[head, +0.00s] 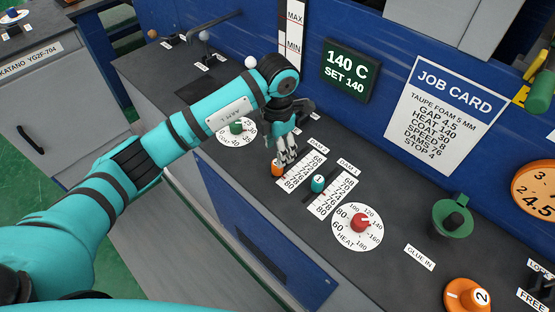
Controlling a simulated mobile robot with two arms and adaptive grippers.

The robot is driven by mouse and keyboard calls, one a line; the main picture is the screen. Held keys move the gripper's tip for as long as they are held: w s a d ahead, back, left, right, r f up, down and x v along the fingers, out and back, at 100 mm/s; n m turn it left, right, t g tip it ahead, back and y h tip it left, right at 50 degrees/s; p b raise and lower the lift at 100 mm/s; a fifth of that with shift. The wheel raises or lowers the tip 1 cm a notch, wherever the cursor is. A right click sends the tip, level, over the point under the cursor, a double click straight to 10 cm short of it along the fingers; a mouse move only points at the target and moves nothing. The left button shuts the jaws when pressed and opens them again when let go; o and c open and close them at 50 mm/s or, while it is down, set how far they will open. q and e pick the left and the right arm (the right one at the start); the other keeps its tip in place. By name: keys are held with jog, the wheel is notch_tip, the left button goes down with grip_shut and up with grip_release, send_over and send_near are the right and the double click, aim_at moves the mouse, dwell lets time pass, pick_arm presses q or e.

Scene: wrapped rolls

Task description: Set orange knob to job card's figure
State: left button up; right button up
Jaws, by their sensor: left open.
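A small orange knob (277,170) stands in the DAM 2 slide, beside a white scale (303,171) running from 68 to 80. It sits toward the scale's 80 end; its exact reading is unclear. My left gripper (285,160) points down right at the orange knob, its fingers open and partly covering it. I cannot tell whether they touch it. The job card (446,115) on the blue wall reads gap 4.5, heat 140, coat 30, speed 8, dams 76, stop 4. My right gripper is out of view.
Right of it, a teal knob marked 1 (318,183) stands in the DAM 1 slide. A dark display (349,71) reads 140 C, set 140.

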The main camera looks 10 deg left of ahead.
aim_at(275, 171)
pick_arm(q)
notch_tip(275, 171, down, 7)
jog(key=shift+r+p, duration=0.15)
jog(key=shift+p, duration=0.5)
grip_shut()
